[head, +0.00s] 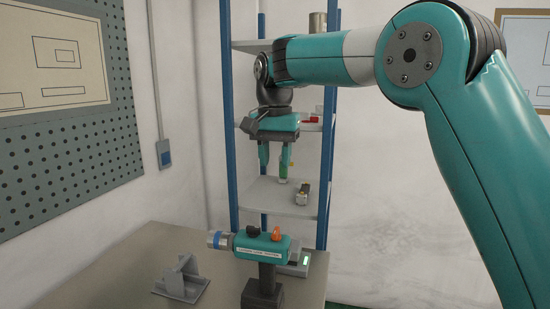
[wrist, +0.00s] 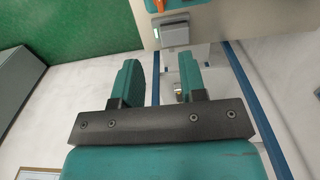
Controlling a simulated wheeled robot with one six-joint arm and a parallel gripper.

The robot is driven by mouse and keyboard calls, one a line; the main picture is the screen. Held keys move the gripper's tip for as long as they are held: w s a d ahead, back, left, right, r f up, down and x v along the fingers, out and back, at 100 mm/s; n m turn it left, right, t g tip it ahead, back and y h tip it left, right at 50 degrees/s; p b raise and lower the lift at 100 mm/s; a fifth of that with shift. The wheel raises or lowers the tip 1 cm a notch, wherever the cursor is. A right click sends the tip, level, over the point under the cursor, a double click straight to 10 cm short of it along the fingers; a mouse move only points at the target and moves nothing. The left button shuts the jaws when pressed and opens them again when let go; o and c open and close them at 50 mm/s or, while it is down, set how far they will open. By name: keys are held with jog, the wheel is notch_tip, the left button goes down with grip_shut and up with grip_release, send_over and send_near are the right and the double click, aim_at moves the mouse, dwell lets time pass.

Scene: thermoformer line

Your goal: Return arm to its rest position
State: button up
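My arm (head: 330,60) reaches in from the right of the head view, with its elbow high and its wrist bent down. My gripper (head: 274,166) points downward in front of the shelf rack, above and behind the teal device on the table. In the wrist view my gripper (wrist: 160,72) has its two teal fingers well apart. I see nothing held between them.
A teal device (head: 266,248) with black and orange knobs stands on the table (head: 110,270). A grey bracket (head: 182,280) is left of it, a small display unit (head: 300,262) behind right. The blue-posted rack (head: 229,120) holds small items. Open wall lies right.

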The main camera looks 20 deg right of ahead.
jog(key=shift+s, duration=0.1)
jog(key=s+a+f+n+y, duration=0.1)
jog(key=s+f+n, duration=0.2)
jog(key=s, duration=0.8)
jog(key=s+a+f+n+y, duration=0.2)
jog(key=s+f+n, duration=0.2)
jog(key=s, duration=0.7)
jog(key=s+a+f+n+y+b, duration=0.1)
jog(key=s+f+n, duration=0.2)
jog(key=s+n, duration=0.4)
jog(key=s, duration=0.3)
jog(key=shift+s+a+f, duration=0.2)
jog(key=shift+s+f, duration=0.1)
jog(key=shift+s, duration=0.1)
